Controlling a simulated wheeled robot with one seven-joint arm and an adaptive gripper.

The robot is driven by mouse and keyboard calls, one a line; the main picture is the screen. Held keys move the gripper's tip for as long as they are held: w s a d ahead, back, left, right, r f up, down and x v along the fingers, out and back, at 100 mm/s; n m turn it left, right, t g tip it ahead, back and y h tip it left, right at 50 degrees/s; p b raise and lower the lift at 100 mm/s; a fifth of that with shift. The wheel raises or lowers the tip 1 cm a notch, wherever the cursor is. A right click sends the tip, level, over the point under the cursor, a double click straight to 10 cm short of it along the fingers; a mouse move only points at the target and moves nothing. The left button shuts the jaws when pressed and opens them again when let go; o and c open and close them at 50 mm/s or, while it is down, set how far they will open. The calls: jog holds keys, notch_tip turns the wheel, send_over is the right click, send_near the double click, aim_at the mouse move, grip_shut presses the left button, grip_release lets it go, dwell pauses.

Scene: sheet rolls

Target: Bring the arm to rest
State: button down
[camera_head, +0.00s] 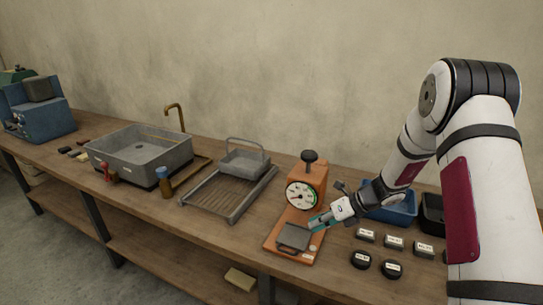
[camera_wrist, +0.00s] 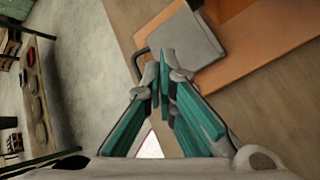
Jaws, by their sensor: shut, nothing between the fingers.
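My gripper (camera_head: 317,223) is at the end of my white arm, which reaches in from the right in the head view. Its teal fingers are just right of the orange dial device (camera_head: 309,191), above its base. In the wrist view my gripper (camera_wrist: 160,88) is shut with its fingertips together and nothing between them. A grey plate (camera_wrist: 180,48) on the orange base (camera_wrist: 255,52) lies beyond the fingertips. The plate also shows in the head view (camera_head: 293,236). I cannot tell whether the fingers touch the device.
A blue bin (camera_head: 392,208) and a black bin (camera_head: 432,212) stand behind several labelled blocks and round black pieces (camera_head: 360,260). A grey rack (camera_head: 215,203) with a basket (camera_head: 245,163), a grey sink (camera_head: 140,153) and a blue machine (camera_head: 40,110) stand left on the wooden bench (camera_head: 200,228).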

jog(key=s+a+r+n+g+h, duration=0.1)
jog(key=s+a+r+n+h, duration=0.1)
jog(key=s+r+n, duration=0.75)
jog(key=s+a+r+n+g+h, duration=0.1)
jog(key=s+a+r+n, duration=0.35)
jog(key=r, duration=0.75)
jog(key=s+d+r+n+t+h, duration=0.1)
jog(key=s+d+r+n+h, duration=0.1)
jog(key=s+n, duration=0.6)
jog(key=s+d+r+n+t+h, duration=0.2)
jog(key=s+d+r+n+h, duration=0.1)
jog(key=s+n, duration=0.6)
jog(key=s+d+r, duration=0.1)
jog(key=s+r, duration=0.1)
jog(key=s, duration=0.1)
jog(key=shift+s+d, duration=0.2)
jog(key=shift+s, duration=0.2)
